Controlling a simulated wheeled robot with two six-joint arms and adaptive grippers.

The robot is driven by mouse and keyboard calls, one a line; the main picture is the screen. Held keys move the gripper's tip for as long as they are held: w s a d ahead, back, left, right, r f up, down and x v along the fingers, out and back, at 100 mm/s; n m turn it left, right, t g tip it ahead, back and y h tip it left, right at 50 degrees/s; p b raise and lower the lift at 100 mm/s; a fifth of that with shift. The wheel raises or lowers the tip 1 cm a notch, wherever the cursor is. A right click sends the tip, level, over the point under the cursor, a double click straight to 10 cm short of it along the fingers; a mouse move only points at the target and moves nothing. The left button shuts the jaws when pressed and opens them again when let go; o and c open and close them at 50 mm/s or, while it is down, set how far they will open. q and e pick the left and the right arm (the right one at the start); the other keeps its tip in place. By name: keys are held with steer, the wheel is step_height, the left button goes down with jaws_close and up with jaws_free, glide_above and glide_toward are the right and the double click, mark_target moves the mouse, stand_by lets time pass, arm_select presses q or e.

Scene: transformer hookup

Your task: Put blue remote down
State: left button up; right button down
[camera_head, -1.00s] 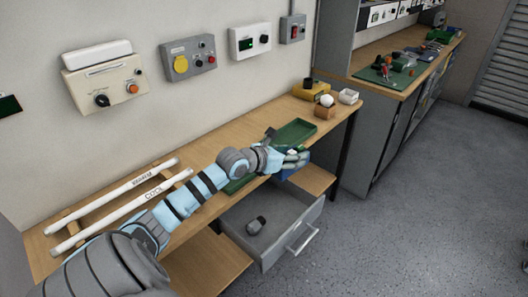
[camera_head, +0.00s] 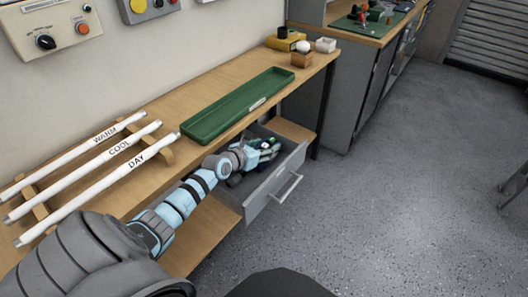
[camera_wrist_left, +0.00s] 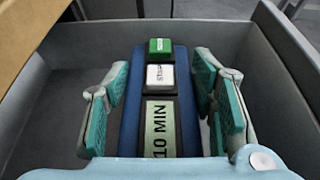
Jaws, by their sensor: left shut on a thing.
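The blue remote (camera_wrist_left: 128,135) is in the left wrist view, with a green button, a white button and a "10 MIN" display on its face. My left gripper (camera_wrist_left: 160,98) is shut on it, with teal finger pads on either side. In the head view my left gripper (camera_head: 266,146) is down inside the open grey drawer (camera_head: 268,191) under the bench, and mostly hides the remote. I cannot tell whether the remote touches the drawer floor. My right gripper is not in view.
A long green tray (camera_head: 205,131) lies empty on the wooden bench (camera_head: 190,95), above the drawer. White tubes marked WARM, COOL and DAY (camera_head: 100,176) rest on wooden holders at left. Small boxes (camera_head: 301,58) stand at the bench's far end. The floor at right is mostly clear.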

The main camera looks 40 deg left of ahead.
arm_select(q)
steer(key=shift+f, duration=0.1)
steer(key=o, duration=1.3)
steer(key=shift+c, duration=0.2)
steer(key=shift+r, duration=0.3)
steer(key=p+v, duration=0.9)
steer(key=v, duration=0.2)
steer(key=shift+s+r+p, duration=0.25)
steer(key=shift+r+p, duration=0.1)
steer(key=shift+p, duration=0.05)
steer(key=shift+s+d, duration=0.1)
steer(key=shift+s, duration=0.1)
steer(key=shift+f, duration=0.15)
